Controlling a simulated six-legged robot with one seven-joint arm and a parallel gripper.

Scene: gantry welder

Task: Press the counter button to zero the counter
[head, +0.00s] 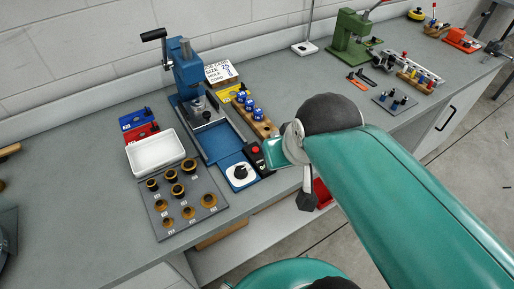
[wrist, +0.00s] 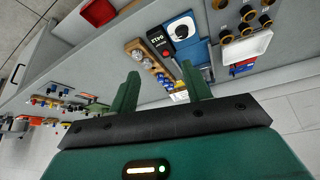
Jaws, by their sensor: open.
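A small black box that looks like the counter (head: 255,158) stands on the bench, with a red button (head: 256,149) on its upper end. It sits just right of a white dial with a black knob (head: 240,174). In the head view my arm hides most of the gripper.
A blue press (head: 188,72) stands behind the counter, with a wooden block of blue-topped pieces (head: 252,115) beside it. A white tray (head: 155,152) and a plate of brass rings (head: 163,222) lie to the left. A green press (head: 350,38) stands further right.

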